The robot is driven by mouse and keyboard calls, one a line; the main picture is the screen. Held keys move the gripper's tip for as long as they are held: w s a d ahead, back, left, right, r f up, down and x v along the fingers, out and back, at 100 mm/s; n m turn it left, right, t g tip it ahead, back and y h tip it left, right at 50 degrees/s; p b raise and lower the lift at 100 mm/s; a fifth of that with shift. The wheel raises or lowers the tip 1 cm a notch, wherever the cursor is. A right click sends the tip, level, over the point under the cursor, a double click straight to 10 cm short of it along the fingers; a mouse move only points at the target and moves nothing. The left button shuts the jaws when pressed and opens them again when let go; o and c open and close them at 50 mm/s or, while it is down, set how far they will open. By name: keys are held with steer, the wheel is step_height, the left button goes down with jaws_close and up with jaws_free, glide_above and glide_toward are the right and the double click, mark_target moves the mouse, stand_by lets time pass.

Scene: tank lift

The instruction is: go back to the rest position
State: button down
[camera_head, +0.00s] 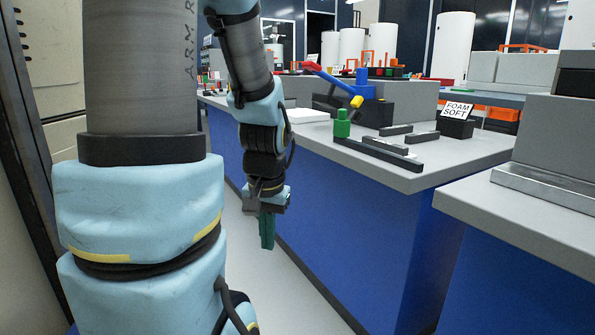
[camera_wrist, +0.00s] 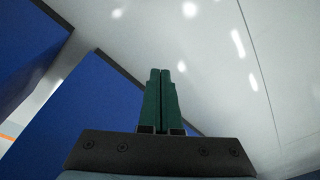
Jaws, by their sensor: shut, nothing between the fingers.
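My gripper (camera_head: 267,230) hangs at the end of my arm, pointing down beside the blue bench, over the floor and below the bench top. Its two green fingers are shut against each other with nothing between them. In the wrist view my gripper (camera_wrist: 161,72) shows the same fingers closed together, with blue bench sides and pale floor beyond. My arm fills the left part of the head view.
The grey bench top (camera_head: 470,155) carries a green block (camera_head: 342,125), dark bars (camera_head: 393,158), a blue device with a red lever (camera_head: 362,85) and a "FOAM SOFT" box (camera_head: 456,122). Another bench (camera_head: 520,215) stands at right. The floor (camera_head: 285,285) below my gripper is clear.

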step_height(320, 180, up, 27)
steer(key=s+n+p, duration=0.1)
steer(key=s+p, duration=0.1)
steer(key=p, duration=2.5)
steer(key=shift+a+n+h+p, duration=0.3)
steer(key=shift+a+n+p, duration=0.05)
steer(key=shift+n, duration=0.05)
steer(key=shift+r, duration=0.1)
